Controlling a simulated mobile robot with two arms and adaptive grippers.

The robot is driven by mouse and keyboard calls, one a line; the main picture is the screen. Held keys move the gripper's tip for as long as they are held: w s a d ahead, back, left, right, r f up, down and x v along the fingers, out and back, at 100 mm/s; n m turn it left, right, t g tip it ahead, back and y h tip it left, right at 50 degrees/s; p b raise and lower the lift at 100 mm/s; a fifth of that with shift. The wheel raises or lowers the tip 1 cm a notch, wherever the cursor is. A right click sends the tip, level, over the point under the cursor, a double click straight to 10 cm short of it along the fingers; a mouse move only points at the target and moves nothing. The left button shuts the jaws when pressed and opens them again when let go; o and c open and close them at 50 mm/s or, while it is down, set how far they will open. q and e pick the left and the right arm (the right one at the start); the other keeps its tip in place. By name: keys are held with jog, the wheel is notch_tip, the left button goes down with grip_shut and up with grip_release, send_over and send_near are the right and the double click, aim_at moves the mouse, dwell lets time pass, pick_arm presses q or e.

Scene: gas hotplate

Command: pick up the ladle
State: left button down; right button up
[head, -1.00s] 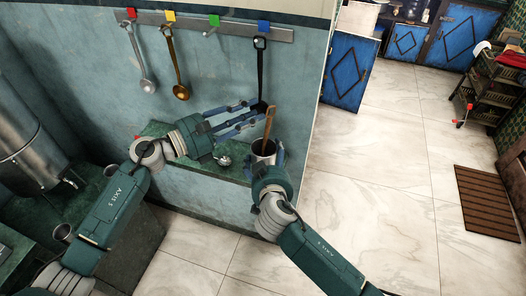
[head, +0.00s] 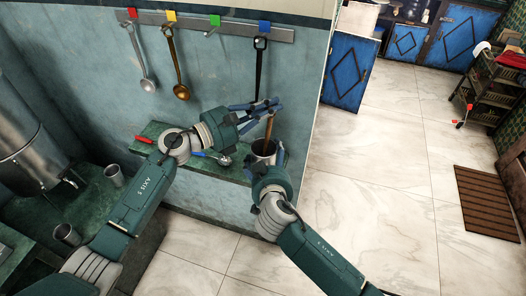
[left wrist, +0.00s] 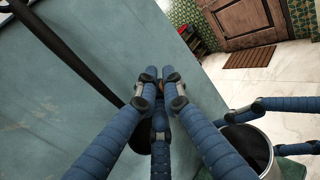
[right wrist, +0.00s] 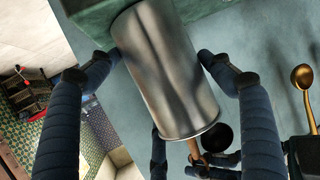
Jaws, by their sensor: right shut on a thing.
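A silver ladle (head: 148,86), a copper ladle (head: 181,92) and a black ladle (head: 261,68) hang on the wall rail; the black bowl is mostly hidden by my left gripper. Another silver ladle (head: 224,160) lies on the green ledge. A brown handle (head: 269,128) stands up out of a metal cup (head: 264,148). My left gripper (head: 274,104) is at the handle's top. In the left wrist view its fingertips (left wrist: 160,78) are close together with a bit of orange-brown between them; a grip is unclear. My right gripper (right wrist: 160,57) is shut around the metal cup (right wrist: 168,75).
The ledge (head: 150,131) runs along the wall, with a red-handled item (head: 145,140) at its left end. Metal cups (head: 114,174) and a large steel pot (head: 25,145) stand at the left.

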pick_arm(q)
jog(key=shift+r, duration=0.1)
dwell(0.3)
notch_tip(320, 180, up, 10)
jog(key=shift+f, duration=0.1)
dwell(0.4)
pick_arm(e)
jog(key=o, duration=1.2)
